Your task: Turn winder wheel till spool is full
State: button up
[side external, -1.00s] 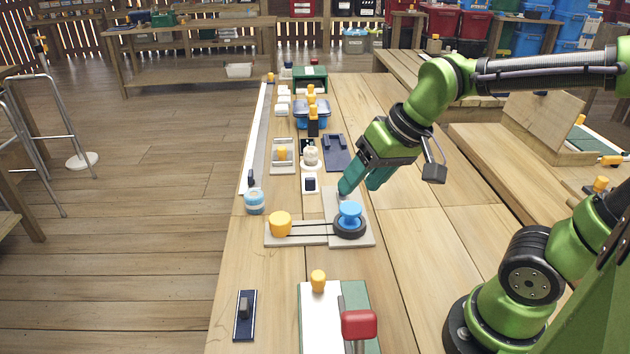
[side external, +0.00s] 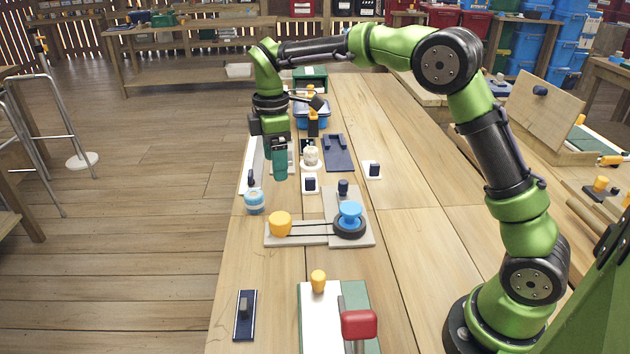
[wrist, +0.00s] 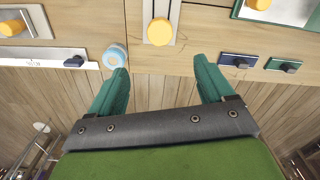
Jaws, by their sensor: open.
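The winder sits mid-table on a pale grey base (side external: 330,207). In the side view it has a black wheel with a blue knob (side external: 350,214) at right and a yellow round piece (side external: 280,224) at left, joined by dark cords. I cannot tell how full any spool is. A dark knob (side external: 343,188) stands at the base's far end. My gripper (side external: 280,176) is open and empty, up and left of the winder, near the table's left edge. In the wrist view the yellow piece (wrist: 160,32) lies just beyond my parted fingertips (wrist: 165,72); the black wheel is out of view.
A blue-and-white roll (side external: 254,202) stands left of the winder, and shows in the wrist view (wrist: 115,56). A long pale rail (side external: 258,140) follows the left edge. The table right of the winder is clear.

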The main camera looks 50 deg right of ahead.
aim_at(280, 218)
notch_tip(280, 218, down, 17)
jog(key=shift+r, duration=0.15)
jog(key=shift+c, duration=0.3)
jog(key=c, duration=1)
